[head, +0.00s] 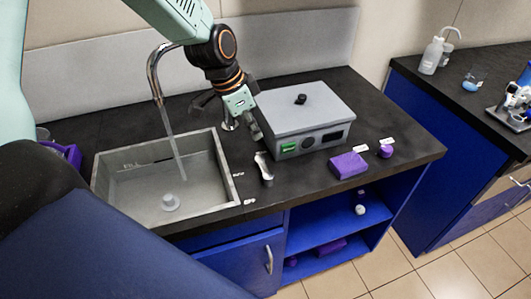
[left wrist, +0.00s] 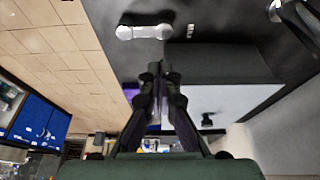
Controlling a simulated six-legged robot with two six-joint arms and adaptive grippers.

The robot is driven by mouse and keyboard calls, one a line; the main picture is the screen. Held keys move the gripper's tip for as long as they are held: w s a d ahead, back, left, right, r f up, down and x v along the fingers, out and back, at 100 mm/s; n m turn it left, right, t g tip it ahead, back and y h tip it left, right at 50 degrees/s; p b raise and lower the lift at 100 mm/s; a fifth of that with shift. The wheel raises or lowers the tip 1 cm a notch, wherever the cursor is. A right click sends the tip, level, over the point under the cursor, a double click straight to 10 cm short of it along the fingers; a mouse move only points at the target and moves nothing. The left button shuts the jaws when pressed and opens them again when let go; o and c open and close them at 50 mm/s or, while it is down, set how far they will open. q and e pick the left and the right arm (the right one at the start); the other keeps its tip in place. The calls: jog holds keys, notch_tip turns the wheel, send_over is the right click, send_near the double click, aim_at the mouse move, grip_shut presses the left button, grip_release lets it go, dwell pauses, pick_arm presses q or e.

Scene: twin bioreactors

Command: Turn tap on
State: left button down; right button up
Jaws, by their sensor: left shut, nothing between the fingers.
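The chrome tap (head: 153,72) arches over the grey sink (head: 230,182) in the head view. A pale stream like water (head: 175,150) falls from its spout towards the drain. A silver lever-like piece (head: 264,168) stands on the black counter right of the sink, beside a small label; it also shows in the left wrist view (left wrist: 143,31). My left gripper (head: 257,133) is shut and empty, above the counter between the sink and a grey box. Its fingers (left wrist: 158,72) point towards the lever piece, apart from it. My right gripper is not in view.
The grey box (head: 318,105) with a black knob stands close to the right of my left gripper. A purple block (head: 348,165) and a purple round piece (head: 385,151) lie at the counter's right. A second counter (head: 430,85) holds a bottle (head: 432,57).

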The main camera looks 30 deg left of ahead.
aim_at(264, 171)
pick_arm(q)
jog(key=b+x, duration=0.3)
jog(key=x, duration=0.6)
jog(key=shift+b, duration=0.3)
jog(key=shift+d+f, duration=0.25)
jog(key=shift+f, duration=0.05)
jog(key=shift+w+a, duration=0.1)
